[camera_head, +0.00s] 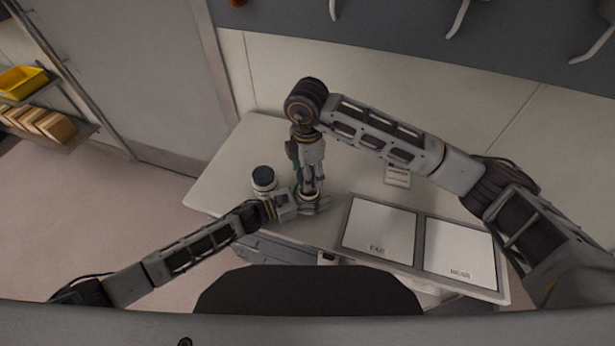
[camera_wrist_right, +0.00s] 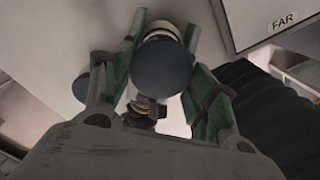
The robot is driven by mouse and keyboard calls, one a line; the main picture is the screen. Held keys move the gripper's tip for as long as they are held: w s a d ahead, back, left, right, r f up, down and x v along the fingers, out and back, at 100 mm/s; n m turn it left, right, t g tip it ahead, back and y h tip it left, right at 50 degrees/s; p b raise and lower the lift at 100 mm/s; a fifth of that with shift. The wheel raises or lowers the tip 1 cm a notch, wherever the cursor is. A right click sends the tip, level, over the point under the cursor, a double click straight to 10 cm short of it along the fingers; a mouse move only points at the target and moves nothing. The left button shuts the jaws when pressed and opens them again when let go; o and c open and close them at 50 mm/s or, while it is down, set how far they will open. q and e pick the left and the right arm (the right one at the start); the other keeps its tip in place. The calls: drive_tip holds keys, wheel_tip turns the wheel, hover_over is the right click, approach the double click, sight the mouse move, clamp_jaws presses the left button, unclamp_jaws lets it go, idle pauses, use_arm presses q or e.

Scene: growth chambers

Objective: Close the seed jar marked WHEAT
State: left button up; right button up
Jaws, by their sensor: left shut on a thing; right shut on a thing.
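A pale jar (camera_head: 309,197) stands near the table's front edge, mostly hidden by both grippers. My left gripper (camera_head: 314,207) is shut on its body from the left. My right gripper (camera_head: 311,183) comes down from above and is shut at the jar's top. In the right wrist view a dark round lid (camera_wrist_right: 160,68) sits between the green-sided fingers of this right gripper (camera_wrist_right: 165,28), with a pale jar part (camera_wrist_right: 161,29) beyond it. Whether the lid is seated cannot be told. No WHEAT marking is readable.
A second white jar with a dark lid (camera_head: 263,178) stands close left of the grippers. Right of them lie pale panels marked FAR (camera_head: 379,228) and NEAR (camera_head: 459,250). A small card (camera_head: 397,176) stands behind them. The table's back left is clear.

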drive_tip(key=shift+f, duration=1.6)
drive_tip(key=shift+f, duration=0.2)
drive_tip(key=shift+f, duration=0.7)
drive_tip(key=shift+f, duration=0.5)
use_arm(q)
clamp_jaws()
use_arm(e)
drive_tip(key=m, duration=0.5)
drive_tip(key=shift+w+a+m, duration=0.1)
drive_tip(key=shift+m, duration=0.2)
drive_tip(key=shift+w+a+r+m, duration=0.1)
drive_tip(key=shift+a+m, duration=0.15)
drive_tip(key=shift+m, duration=0.45)
drive_tip(key=shift+a+r+m, duration=0.1)
drive_tip(key=shift+a+m, duration=0.1)
drive_tip(key=shift+m, duration=0.5)
drive_tip(key=shift+d+f+m, duration=0.15)
drive_tip(key=shift+d+m, duration=0.15)
drive_tip(key=shift+m, duration=0.4)
drive_tip(key=shift+d+f, duration=0.1)
drive_tip(key=shift+d, duration=0.15)
